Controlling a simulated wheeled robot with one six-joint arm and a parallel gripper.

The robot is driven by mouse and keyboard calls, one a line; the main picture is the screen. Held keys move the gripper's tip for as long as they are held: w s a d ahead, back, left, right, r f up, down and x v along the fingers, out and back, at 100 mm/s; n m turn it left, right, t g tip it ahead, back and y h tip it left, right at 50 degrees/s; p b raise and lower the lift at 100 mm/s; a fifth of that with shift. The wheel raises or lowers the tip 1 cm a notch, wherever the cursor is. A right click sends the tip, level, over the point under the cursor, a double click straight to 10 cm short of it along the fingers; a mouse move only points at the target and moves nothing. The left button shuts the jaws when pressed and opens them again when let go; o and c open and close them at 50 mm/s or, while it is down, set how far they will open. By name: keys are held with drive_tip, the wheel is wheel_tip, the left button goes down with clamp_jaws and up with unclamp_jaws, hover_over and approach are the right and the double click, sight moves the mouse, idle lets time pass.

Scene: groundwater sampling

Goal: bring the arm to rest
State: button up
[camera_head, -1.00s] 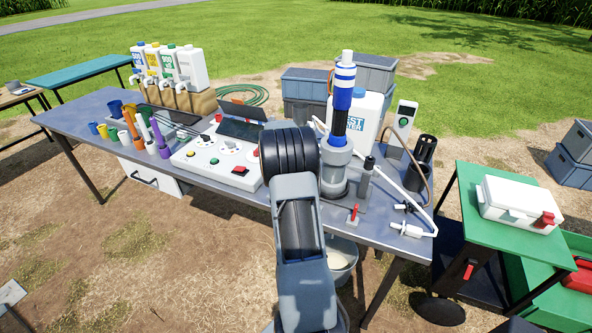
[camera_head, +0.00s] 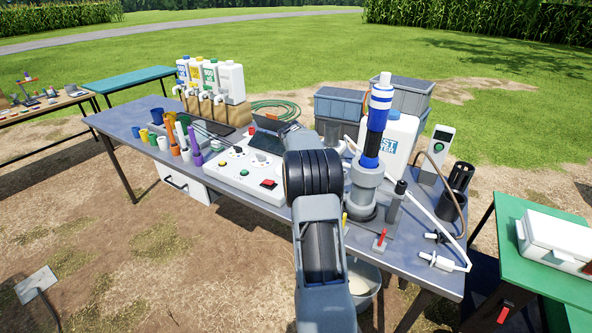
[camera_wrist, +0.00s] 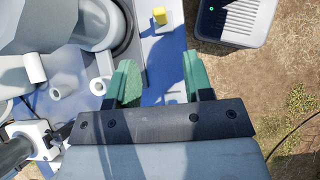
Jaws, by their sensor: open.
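My gripper (camera_wrist: 162,82) is in the wrist view, with its two green-padded fingers apart and nothing between them. It points down over the blue-grey table top, beside a grey cylindrical fitting and white tubing. In the head view my arm reaches up from the bottom toward the table (camera_head: 150,124); its dark, ribbed joint hides part of the table, and the gripper's fingers are hidden there. A tall blue and white cylinder (camera_head: 376,125) stands upright in a grey base (camera_head: 364,190), just right of my arm.
A control panel (camera_head: 236,170) with buttons lies left of my arm. Coloured cups and tubes stand farther left, below several jugs (camera_head: 230,80). White tubing, a red-handled valve (camera_head: 380,240) and a green cart (camera_head: 540,260) are at right. Open ground lies at the front left.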

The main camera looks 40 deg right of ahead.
drive_tip(key=a+f+m+t, duration=0.3)
drive_tip(key=a+m+t, duration=0.15)
drive_tip(key=a, duration=0.65)
drive_tip(key=s+a+r+t, duration=0.2)
drive_tip(key=s+a, duration=0.1)
drive_tip(key=a, duration=0.4)
drive_tip(key=s+a+r+t+y, duration=0.1)
drive_tip(key=s+a, duration=0.3)
drive_tip(key=a, duration=0.4)
drive_tip(key=s+a+r+t+y, duration=0.1)
drive_tip(key=s+a+r+t, duration=0.2)
drive_tip(key=a, duration=0.4)
drive_tip(key=shift+s+a+r+t, duration=0.2)
drive_tip(key=shift+s+r+t, duration=0.2)
drive_tip(key=shift+r, duration=0.2)
drive_tip(key=shift+n, duration=0.25)
